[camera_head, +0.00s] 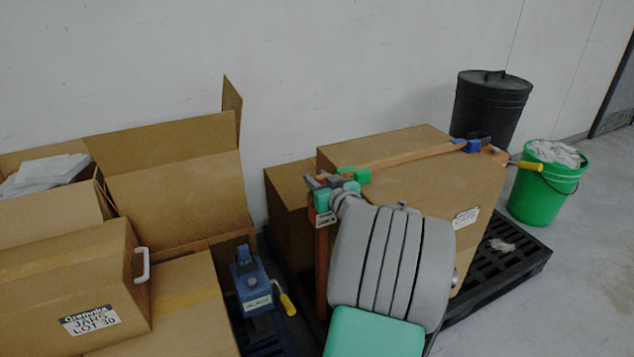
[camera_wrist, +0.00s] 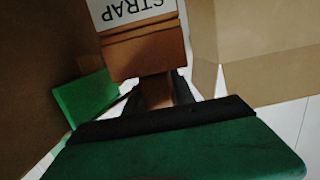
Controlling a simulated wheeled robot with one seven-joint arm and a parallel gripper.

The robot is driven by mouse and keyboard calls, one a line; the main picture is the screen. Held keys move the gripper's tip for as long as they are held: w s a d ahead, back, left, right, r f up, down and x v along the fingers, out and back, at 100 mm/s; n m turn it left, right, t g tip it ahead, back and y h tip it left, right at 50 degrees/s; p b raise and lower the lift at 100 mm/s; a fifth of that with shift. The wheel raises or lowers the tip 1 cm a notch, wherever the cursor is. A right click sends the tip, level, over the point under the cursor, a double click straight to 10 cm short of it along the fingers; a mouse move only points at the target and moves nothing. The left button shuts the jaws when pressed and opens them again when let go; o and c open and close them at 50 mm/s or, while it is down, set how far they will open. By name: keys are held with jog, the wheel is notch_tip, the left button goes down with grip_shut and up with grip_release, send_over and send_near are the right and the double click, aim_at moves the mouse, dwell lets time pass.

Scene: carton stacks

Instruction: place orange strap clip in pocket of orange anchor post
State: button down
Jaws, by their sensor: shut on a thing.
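My gripper (camera_head: 330,185) is at the top left edge of the large carton, just above the upright orange post (camera_head: 322,270). In the wrist view its dark fingers (camera_wrist: 160,92) are shut on a brown-orange piece, the strap clip (camera_wrist: 156,93). Most of the clip is hidden by the fingers. Just beyond it is an orange block with a white label reading STRAP (camera_wrist: 140,45), which seems to be the post's head. The post's pocket is not visible, and I cannot tell whether the clip touches it. The orange strap (camera_head: 410,157) runs across the carton top.
The large carton (camera_head: 410,185) stands on a black pallet (camera_head: 520,262). Green and blue pieces sit under the strap. A blue device with a yellow handle (camera_head: 250,280) is at the left, near stacked cartons (camera_head: 165,300). A green bucket (camera_head: 540,190) and black bin (camera_head: 490,105) stand at the right.

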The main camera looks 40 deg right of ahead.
jog(key=shift+f, duration=0.1)
jog(key=c, duration=1.1)
grip_release()
jog(key=shift+o, duration=0.2)
